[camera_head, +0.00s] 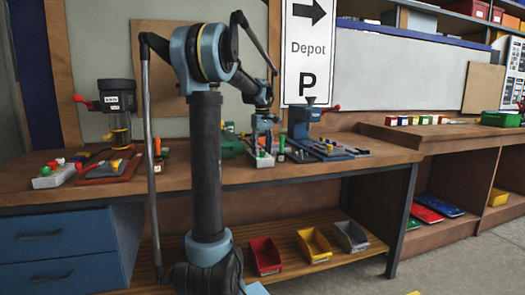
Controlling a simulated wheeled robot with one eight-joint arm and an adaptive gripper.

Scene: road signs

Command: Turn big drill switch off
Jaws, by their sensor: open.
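Two bench drills stand on the wooden workbench (250,172). The left drill (117,96) has a dark grey head, a red lever and a red-brown base. The right drill (302,118) is blue with a red lever. I cannot tell for certain which one is the big drill. A pale box with coloured knobs (55,176) sits beside the left drill, and a smaller pale box with coloured knobs (264,159) sits left of the right drill. Switch positions are too small to read. My gripper (262,146) is open, pointing down just above the smaller box; contact cannot be told.
A green object (232,146) is behind my arm on the bench. Small tools lie on the bench around both drills. Red (265,256), yellow (313,245) and grey (350,237) bins are on the lower shelf. A second bench (445,133) adjoins at right. A Depot sign (307,50) stands behind.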

